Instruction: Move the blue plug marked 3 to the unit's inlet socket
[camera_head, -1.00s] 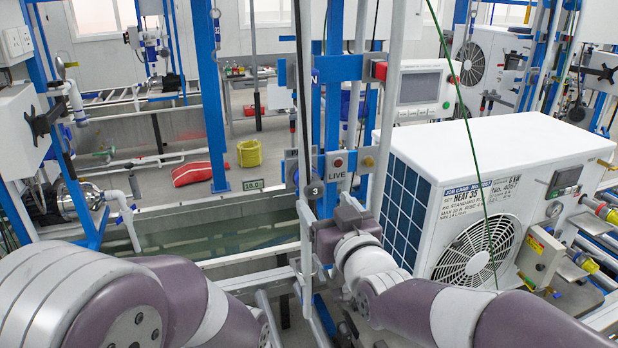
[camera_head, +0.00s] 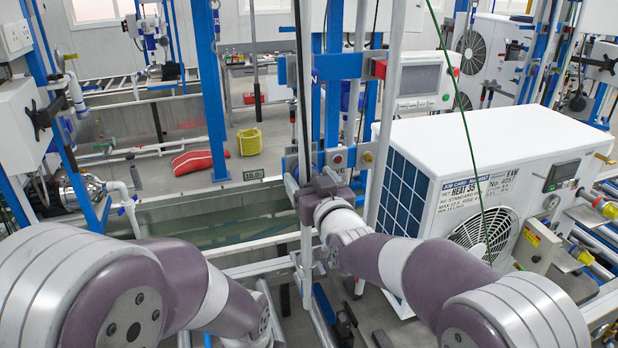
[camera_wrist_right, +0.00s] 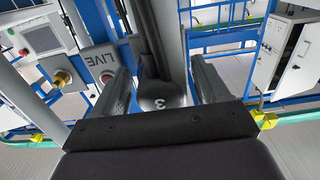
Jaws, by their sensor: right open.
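The plug marked 3 (camera_wrist_right: 160,98) shows in the right wrist view as a dark, rounded body with a white 3; its blue colour is not evident. My right gripper (camera_wrist_right: 161,72) is open, with one finger on each side of the plug. Contact cannot be told. In the head view my right gripper (camera_head: 318,180) is at the station's post and hides the plug. The unit (camera_head: 500,160) is a white box with a fan grille, to the right. I cannot pick out its inlet socket. My left arm enters from the left; its gripper is out of view.
The LIVE panel with a red button (camera_wrist_right: 105,50) and a brass fitting (camera_wrist_right: 61,78) is close beside my right gripper. A grey post (camera_head: 386,110) and a thin green cable (camera_head: 466,140) stand nearby. A water trough (camera_head: 215,215) lies behind.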

